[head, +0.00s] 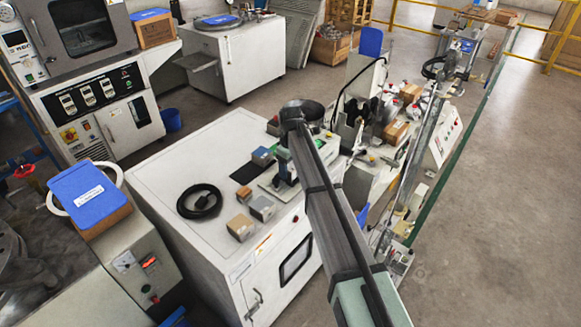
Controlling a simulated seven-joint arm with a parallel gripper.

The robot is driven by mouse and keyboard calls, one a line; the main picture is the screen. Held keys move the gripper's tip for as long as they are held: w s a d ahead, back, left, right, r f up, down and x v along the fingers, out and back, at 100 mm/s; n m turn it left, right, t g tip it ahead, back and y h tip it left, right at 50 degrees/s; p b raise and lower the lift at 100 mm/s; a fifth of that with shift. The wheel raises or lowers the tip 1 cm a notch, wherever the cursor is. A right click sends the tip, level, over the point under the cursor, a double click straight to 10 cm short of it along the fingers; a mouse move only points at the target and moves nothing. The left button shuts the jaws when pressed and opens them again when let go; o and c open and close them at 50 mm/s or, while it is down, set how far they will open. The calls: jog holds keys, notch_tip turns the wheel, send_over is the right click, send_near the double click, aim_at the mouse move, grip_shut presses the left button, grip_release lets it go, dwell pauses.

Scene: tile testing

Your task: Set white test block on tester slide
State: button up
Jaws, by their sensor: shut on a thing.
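My arm (325,200) reaches from the lower right up over the white cabinet and ends in a dark round joint near the cabinet's back edge. My gripper cannot be made out; the arm hides the area behind it. I cannot pick out the white test block. A small bench device (285,170) with a dark upright on a pale base plate stands on the cabinet, partly behind the arm. It may be the tester, but its slide is not clear.
On the white cabinet top (165,170) are a coiled black cable (199,201), a grey block (262,208), a tan block (240,227), a small brown block (244,194) and a blue-topped block (262,156). Cluttered equipment stands right of the arm. The cabinet's left part is clear.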

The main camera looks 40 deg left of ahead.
jog(key=shift+f, duration=0.2)
dwell(0.6)
jog(key=o, duration=1.5)
jog(key=shift+c, duration=0.2)
jog(key=shift+r, duration=3)
